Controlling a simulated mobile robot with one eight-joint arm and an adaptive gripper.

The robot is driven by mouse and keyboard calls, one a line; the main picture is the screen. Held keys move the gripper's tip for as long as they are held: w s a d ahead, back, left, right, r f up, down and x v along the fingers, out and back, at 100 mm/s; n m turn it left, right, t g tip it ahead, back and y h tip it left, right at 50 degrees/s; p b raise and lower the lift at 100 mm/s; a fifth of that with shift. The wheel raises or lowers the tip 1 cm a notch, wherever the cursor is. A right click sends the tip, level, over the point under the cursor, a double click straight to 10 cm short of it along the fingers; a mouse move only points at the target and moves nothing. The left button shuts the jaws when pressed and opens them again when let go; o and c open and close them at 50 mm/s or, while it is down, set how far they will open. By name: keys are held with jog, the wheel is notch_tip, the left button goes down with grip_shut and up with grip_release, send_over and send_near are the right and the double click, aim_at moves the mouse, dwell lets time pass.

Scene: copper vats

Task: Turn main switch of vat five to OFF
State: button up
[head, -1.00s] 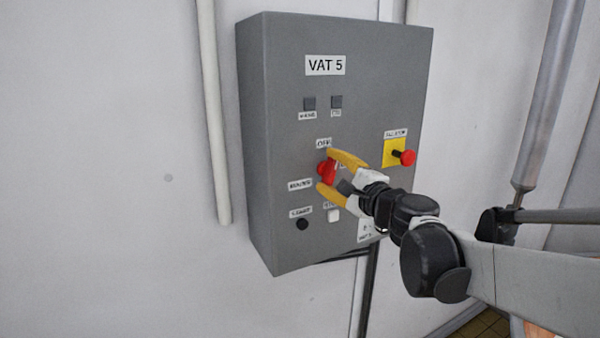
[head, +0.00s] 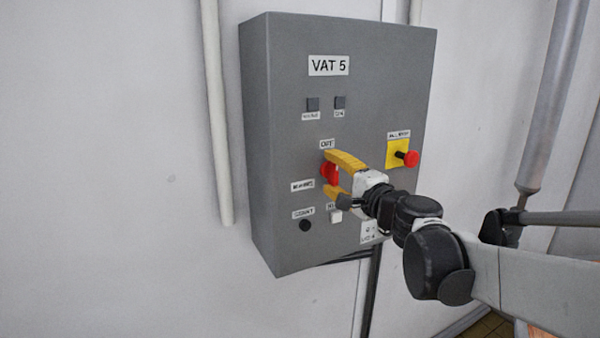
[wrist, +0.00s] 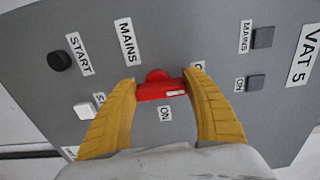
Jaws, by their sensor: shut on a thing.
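The grey vat five cabinet (head: 290,130) carries the label VAT 5. Its red main switch (head: 330,172) sits below the OFF label (head: 327,144) and beside the MAINS label (head: 302,186). My gripper (head: 331,175) has its yellow fingers shut on the switch's handle, one above and one below. In the wrist view the red handle (wrist: 160,91) spans between the fingertips, its length pointing toward the partly hidden OFF label. The ON label (wrist: 165,114) shows beside the handle there. The right fingertip covers part of OFF.
A red emergency button (head: 411,159) on a yellow plate is right of the switch. A black START button (head: 305,225) and a white button (head: 336,216) are below. Two dark square buttons are above. A pale pipe (head: 215,120) runs left of the cabinet.

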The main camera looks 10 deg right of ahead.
jog(key=o, duration=1.2)
jog(key=shift+s, duration=0.1)
jog(key=v, duration=1.2)
